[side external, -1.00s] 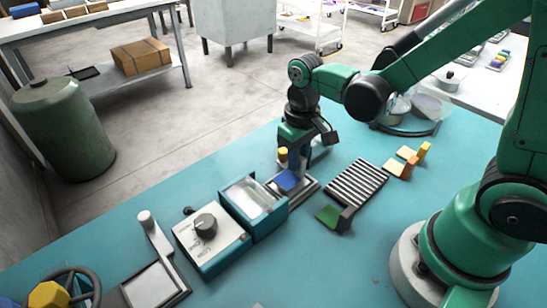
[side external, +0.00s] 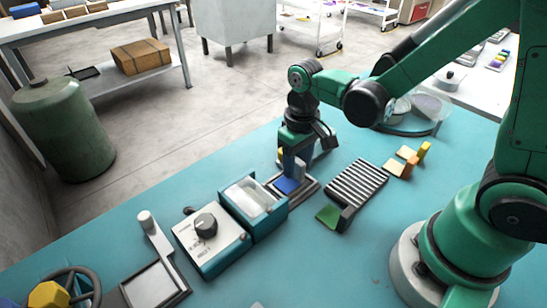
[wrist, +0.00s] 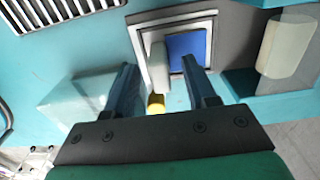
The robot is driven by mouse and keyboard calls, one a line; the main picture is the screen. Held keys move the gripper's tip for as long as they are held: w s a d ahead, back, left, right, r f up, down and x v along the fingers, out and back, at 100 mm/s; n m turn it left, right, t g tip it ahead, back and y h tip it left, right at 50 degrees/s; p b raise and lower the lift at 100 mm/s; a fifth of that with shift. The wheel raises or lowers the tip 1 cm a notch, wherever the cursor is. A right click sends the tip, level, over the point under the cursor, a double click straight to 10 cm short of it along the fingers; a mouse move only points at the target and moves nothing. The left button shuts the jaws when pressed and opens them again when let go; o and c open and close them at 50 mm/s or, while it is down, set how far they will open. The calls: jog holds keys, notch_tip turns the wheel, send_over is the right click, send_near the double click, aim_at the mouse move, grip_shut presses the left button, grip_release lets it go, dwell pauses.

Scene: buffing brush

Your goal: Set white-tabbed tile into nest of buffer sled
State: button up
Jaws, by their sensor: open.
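A blue tile (wrist: 187,52) with a pale upright tab (wrist: 158,62) lies within the outline of the pale-rimmed nest of the buffer sled (wrist: 205,20). I cannot tell whether it sits fully flat. In the side view the blue tile (side external: 287,185) shows on the dark-edged sled (side external: 305,192), partly hidden by my gripper. My gripper (wrist: 159,65) is open, pointing down, with one finger on each side of the tab and a gap to both. It is low over the sled in the side view (side external: 293,172). A yellow knob (wrist: 156,102) shows between the fingers.
A blue roller unit (side external: 253,208) stands close left of the sled, then a box with a dark dial (side external: 206,226). A slatted rack (side external: 357,184) with a green piece (side external: 328,215) stands right.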

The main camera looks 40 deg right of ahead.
aim_at(298, 161)
notch_tip(298, 161, up, 10)
jog(key=s+d+t, duration=0.1)
jog(key=s+t, duration=0.1)
jog(key=t, duration=0.5)
jog(key=shift+s+d+r, duration=0.15)
jog(key=shift+d, duration=0.25)
